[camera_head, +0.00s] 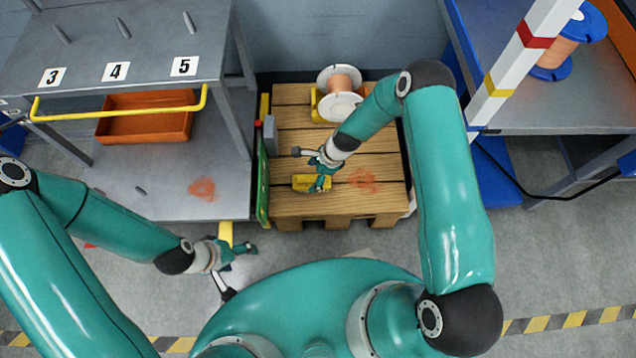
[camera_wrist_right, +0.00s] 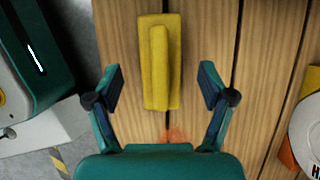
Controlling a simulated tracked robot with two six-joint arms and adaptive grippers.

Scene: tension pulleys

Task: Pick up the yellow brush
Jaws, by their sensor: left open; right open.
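The yellow brush (camera_head: 311,183) lies flat on the wooden pallet table (camera_head: 300,212), near its left side. In the right wrist view the brush (camera_wrist_right: 161,62) has a raised handle along its middle and lies between and ahead of the fingers. My right gripper (camera_head: 308,168) is over the brush. In its wrist view the right gripper (camera_wrist_right: 162,90) is open with one finger on each side, both apart from the brush. My left gripper (camera_head: 240,272) is open and empty, low over the floor, left of the pallet.
A spool (camera_head: 341,95) with white flanges stands at the back of the pallet. A green panel (camera_head: 263,185) stands along the pallet's left edge. A grey rack (camera_head: 150,185) holds an orange bin (camera_head: 146,117). A striped post (camera_head: 520,62) and a blue spool (camera_head: 590,22) are at right.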

